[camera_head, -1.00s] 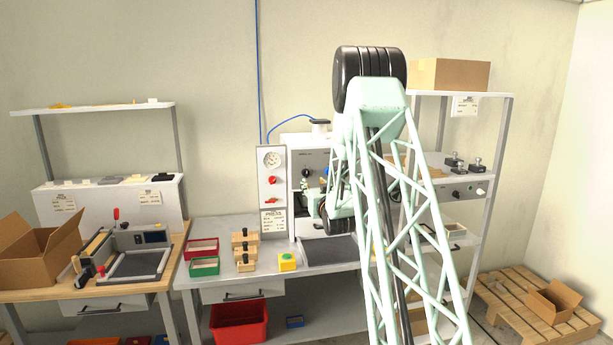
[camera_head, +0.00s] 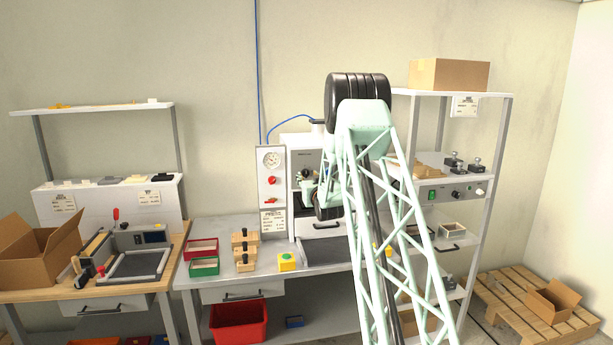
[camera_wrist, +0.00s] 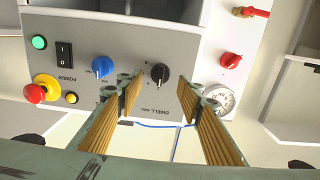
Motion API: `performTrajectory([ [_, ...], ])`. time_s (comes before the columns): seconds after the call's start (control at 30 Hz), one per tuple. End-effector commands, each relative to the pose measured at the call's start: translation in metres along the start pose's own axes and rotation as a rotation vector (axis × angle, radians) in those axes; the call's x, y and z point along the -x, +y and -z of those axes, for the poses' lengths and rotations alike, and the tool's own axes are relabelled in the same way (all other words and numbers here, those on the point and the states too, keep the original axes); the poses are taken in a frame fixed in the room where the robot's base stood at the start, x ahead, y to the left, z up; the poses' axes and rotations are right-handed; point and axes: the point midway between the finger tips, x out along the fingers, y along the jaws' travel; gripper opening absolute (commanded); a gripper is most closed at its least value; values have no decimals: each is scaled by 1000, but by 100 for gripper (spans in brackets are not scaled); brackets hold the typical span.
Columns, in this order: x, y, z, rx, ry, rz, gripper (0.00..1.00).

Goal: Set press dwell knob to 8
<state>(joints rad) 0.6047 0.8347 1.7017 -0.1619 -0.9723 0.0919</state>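The press (camera_head: 299,140) stands at the back of the middle bench, with its grey control panel (camera_wrist: 130,45) filling much of the wrist view. A black knob (camera_wrist: 160,73) on that panel has the DWELL SEC label beside it; its pointer setting is too small to read. A blue knob (camera_wrist: 103,66) sits left of it. My gripper (camera_wrist: 158,90) is open, its two ribbed fingers apart on either side of the black knob in the picture, with nothing between them. Whether the fingers reach the knob's depth I cannot tell. In the head view my gripper (camera_head: 309,188) is in front of the press, partly covering its panel.
The wrist view shows a red emergency button (camera_wrist: 35,93), a rocker switch (camera_wrist: 64,55), a red knob (camera_wrist: 230,60) and a gauge (camera_wrist: 218,97) near the fingers. On the bench are red and green trays (camera_head: 203,241), wooden blocks and a yellow button box (camera_head: 287,262).

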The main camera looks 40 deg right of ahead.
Motion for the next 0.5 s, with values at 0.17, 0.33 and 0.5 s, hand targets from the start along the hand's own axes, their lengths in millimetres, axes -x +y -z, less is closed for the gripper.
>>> performTrajectory([
  [0.17, -19, 0, -1, 0, 0, 0, 34],
  [0.33, -31, 0, 0, 0, 0, 0, 34],
  [0.5, -36, 0, 0, 0, 0, 0, 34],
])
